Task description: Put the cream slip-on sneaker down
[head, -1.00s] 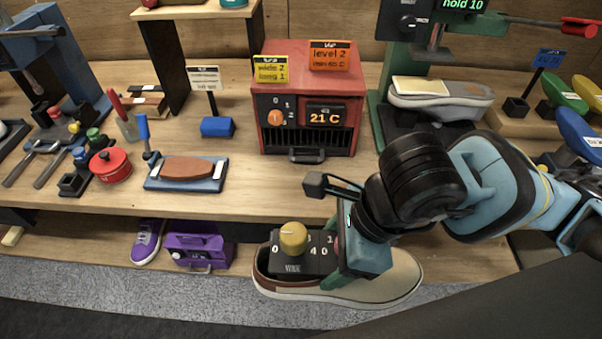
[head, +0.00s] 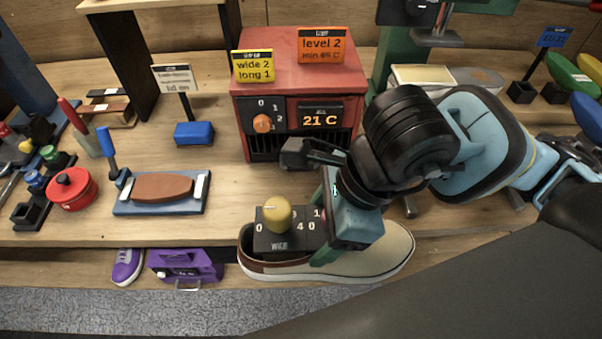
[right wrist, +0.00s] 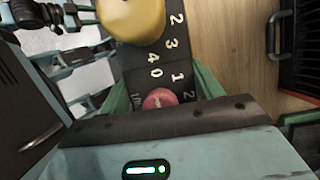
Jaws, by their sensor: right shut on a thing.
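The cream slip-on sneaker (head: 385,252) hangs at the bench's front edge in the head view, toe to the right. A black block with a yellow dial (head: 277,213) sits in its opening; the block also shows in the right wrist view (right wrist: 150,68). My right gripper (head: 322,250) is shut, its green fingers on either side of the block, close above the sneaker. In the right wrist view the gripper (right wrist: 165,98) has the block between its fingers. Whether the sole touches anything cannot be told. My left gripper is not in view.
A red heater box (head: 300,85) reading 21 C stands behind on the wooden bench (head: 235,205). A blue tray with a brown pad (head: 160,188) and a red pot (head: 73,188) are to the left. A purple case (head: 185,265) and purple sneaker (head: 127,266) are below. Bare wood lies before the heater.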

